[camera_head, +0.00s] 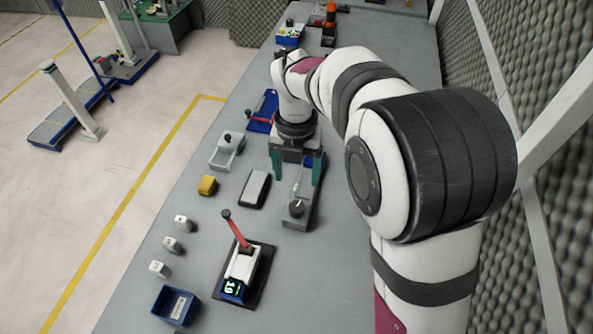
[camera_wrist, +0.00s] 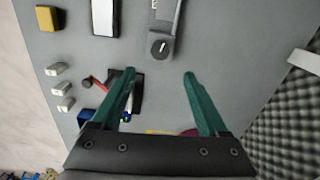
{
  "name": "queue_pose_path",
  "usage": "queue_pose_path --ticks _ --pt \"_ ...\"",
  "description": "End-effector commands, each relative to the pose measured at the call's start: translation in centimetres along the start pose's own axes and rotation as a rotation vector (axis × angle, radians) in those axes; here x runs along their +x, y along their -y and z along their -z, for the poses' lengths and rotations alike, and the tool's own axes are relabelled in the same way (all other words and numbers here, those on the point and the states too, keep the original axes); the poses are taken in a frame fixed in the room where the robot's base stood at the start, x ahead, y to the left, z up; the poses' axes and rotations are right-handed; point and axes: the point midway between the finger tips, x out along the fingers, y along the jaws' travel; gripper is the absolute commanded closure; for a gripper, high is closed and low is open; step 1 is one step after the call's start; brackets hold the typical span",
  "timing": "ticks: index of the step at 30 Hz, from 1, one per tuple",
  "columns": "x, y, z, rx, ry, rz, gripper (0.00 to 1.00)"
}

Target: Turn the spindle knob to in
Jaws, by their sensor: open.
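The spindle knob (camera_wrist: 160,48) is a round black knob with a short white mark on top. It sits at the near end of a long grey device (camera_wrist: 166,18) on the bench. The mark points towards the upper right in the wrist view. The knob also shows in the head view (camera_head: 296,208). My gripper (camera_wrist: 159,73) is open, its two green fingers apart with nothing between them. In the head view my gripper (camera_head: 297,178) hangs over the device, behind the knob, and hides part of it. Any lettering near the knob is too small to read.
A red-handled lever device (camera_head: 240,262) with a green display stands in front of the knob. A white-topped block (camera_head: 254,189), a yellow block (camera_head: 208,186) and a blue bin (camera_head: 175,306) lie to the left. A foam wall (camera_head: 540,190) borders the right side.

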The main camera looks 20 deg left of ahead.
Motion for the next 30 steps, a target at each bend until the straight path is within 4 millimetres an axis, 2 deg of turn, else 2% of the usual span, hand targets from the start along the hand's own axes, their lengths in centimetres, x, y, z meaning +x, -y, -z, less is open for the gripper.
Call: queue_pose_path --ticks 5,8,11,15,18,21,25,28,30 --pt "0.0 0.0 0.0 0.012 0.000 0.000 0.23" --pt "-0.3 0.0 0.0 0.206 -0.001 0.000 0.23" --pt "-1.0 0.0 -0.1 0.673 -0.001 0.000 0.23" --pt "-2.1 0.0 -0.1 1.480 -0.004 0.001 0.23" --pt "-2.9 0.0 -0.1 1.994 -0.005 0.001 0.23" --pt "-3.4 0.1 -0.1 2.376 -0.006 0.004 0.23" --pt "-3.7 0.1 -0.1 2.637 -0.006 0.007 0.23" --pt "-3.1 0.1 -0.1 2.690 -0.006 0.010 0.23" --pt "-1.8 0.1 0.0 2.690 -0.006 0.012 0.23"
